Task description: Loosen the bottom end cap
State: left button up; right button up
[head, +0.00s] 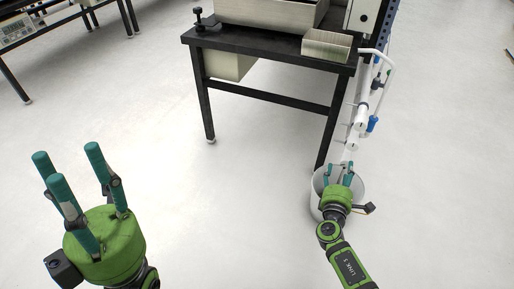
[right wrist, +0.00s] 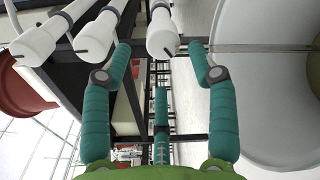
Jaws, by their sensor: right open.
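White pipes (head: 350,143) run down beside the workbench's right side. In the right wrist view several white pipe ends show at the top, and one capped white end (right wrist: 162,34) lies between my right gripper's two upper fingertips. I cannot tell which end is the bottom end cap. My right gripper (head: 338,173) is open, just below the pipes and over the white bucket (head: 316,197). Its teal fingers also show in the right wrist view (right wrist: 160,62), spread and with nothing gripped. My left gripper (head: 66,165) is open and empty over the floor at left.
The black workbench (head: 270,41) carries metal trays (head: 326,46) and a small clamp (head: 203,19). A pale box (head: 229,66) sits under it. Blue valve handles (head: 372,124) stick out beside the pipes. A scale (head: 17,31) stands on a table at far left. The middle floor is clear.

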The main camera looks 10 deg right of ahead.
jog(key=a+r+m+t+y+p, duration=0.15)
jog(key=a+r+y+p, duration=0.25)
jog(key=a+r+y, duration=0.75)
jog(key=s+a+r+m+t+y+p, duration=0.2)
jog(key=s+a+r+y+p, duration=0.1)
jog(key=a+r, duration=0.9)
jog(key=shift+s+a+r+y+p, duration=0.2)
jog(key=shift+s+r+y+p, duration=0.15)
jog(key=shift+s+r+y, duration=0.35)
jog(key=shift+m, duration=0.25)
